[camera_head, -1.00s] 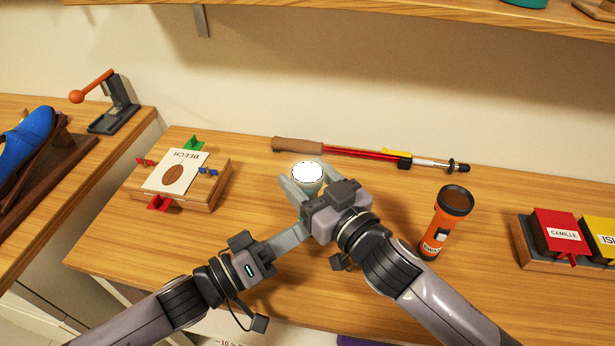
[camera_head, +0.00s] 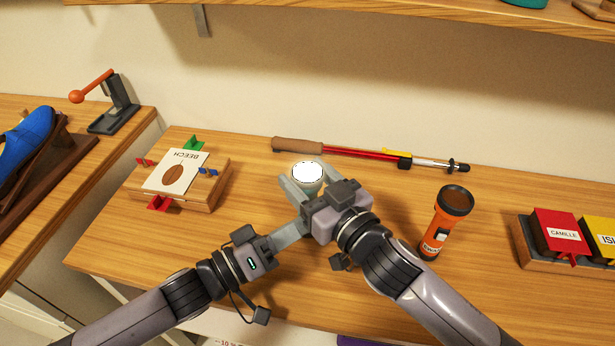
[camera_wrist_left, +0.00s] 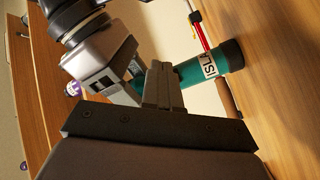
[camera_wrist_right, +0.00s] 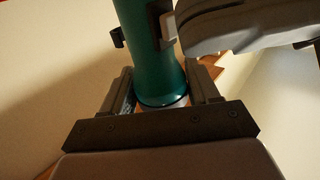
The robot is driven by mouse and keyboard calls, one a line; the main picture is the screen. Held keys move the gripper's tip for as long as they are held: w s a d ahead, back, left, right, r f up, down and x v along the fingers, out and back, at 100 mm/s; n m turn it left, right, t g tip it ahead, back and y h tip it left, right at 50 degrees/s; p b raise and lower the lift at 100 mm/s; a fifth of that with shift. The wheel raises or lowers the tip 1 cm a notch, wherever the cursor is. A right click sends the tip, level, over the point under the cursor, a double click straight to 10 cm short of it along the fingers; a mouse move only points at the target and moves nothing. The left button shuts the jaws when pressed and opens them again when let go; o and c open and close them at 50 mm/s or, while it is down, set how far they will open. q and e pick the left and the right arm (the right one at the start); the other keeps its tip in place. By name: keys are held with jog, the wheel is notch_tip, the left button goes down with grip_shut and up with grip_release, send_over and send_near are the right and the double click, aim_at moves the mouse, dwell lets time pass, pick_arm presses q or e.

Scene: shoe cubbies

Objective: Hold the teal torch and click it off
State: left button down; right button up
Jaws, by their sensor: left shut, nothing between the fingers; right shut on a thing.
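The teal torch (camera_head: 308,178) is upright in the head view, its round lens bright white and facing up. My right gripper (camera_head: 311,188) is shut around its body; in the right wrist view the fingers flank the teal body (camera_wrist_right: 152,60). My left gripper (camera_head: 302,228) is shut and empty, its fingertips close against the torch's near side, beside a dark switch housing (camera_wrist_right: 156,18). Whether they touch the switch is hard to tell. The left wrist view shows the torch's partly hidden label (camera_wrist_left: 207,64) and my left fingertips (camera_wrist_left: 161,72).
An orange torch (camera_head: 447,222) stands right of my right wrist. A red pole (camera_head: 365,153) lies behind. A wooden block with a BEECH card (camera_head: 176,172) is at left, a tray of coloured boxes (camera_head: 558,262) at right. A shelf (camera_head: 400,18) hangs above.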

pick_arm(q)
jog(key=shift+w, duration=0.2)
jog(key=shift+s, duration=0.15)
jog(key=shift+s+a, duration=0.15)
jog(key=shift+s, duration=0.45)
jog(key=shift+s, duration=0.1)
jog(key=shift+s+a, duration=0.15)
jog(key=shift+s, duration=0.8)
jog(key=shift+s+a, duration=0.2)
jog(key=shift+s, duration=0.8)
jog(key=shift+s+a, duration=0.15)
jog(key=shift+s, duration=0.8)
pick_arm(e)
jog(key=o, duration=1.2)
